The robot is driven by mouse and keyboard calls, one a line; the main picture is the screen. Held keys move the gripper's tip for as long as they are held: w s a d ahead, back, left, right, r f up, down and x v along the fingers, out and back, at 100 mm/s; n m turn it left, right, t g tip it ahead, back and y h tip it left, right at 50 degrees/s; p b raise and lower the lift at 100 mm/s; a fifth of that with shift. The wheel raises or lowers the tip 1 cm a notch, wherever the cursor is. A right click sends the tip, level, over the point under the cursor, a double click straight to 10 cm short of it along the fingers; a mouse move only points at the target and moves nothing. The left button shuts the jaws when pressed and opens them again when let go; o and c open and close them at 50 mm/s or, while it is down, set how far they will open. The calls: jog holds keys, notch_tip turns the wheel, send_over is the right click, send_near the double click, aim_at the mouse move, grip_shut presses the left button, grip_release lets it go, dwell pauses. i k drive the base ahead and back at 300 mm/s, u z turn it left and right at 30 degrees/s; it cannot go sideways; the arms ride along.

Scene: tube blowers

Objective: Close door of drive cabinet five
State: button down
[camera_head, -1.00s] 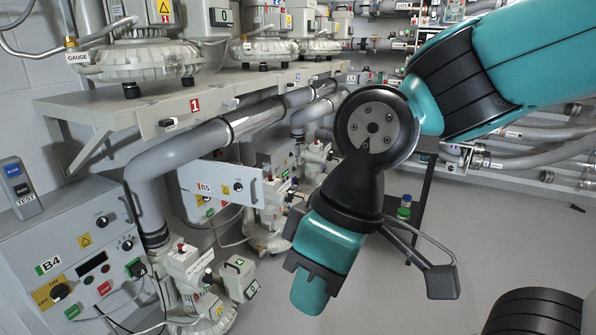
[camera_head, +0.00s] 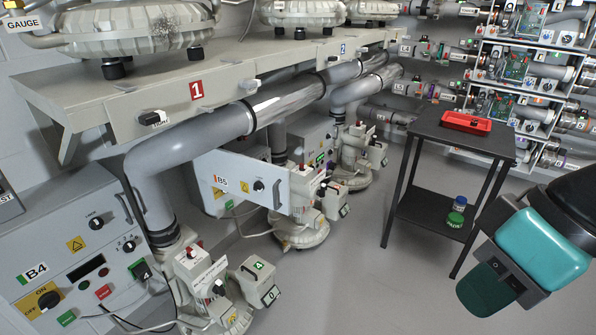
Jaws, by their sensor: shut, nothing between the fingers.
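The door of drive cabinet five (camera_head: 240,187) is a pale flat panel labelled B5, with a yellow warning label, a black knob and a handle (camera_head: 278,195) at its right edge. It stands swung out from the wall line, outer face toward me. My gripper's fingers are not visible.
Cabinet B4 (camera_head: 83,262) stands at the left, nearer me. Pumps (camera_head: 208,285) and a grey pipe (camera_head: 196,140) lie between it and the B5 door. Another pump (camera_head: 300,225) stands by the door's right edge.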

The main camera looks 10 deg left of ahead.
aim_at(233, 173)
jog(key=u, duration=0.45)
jog(key=i, duration=0.9)
jog(key=u, duration=0.9)
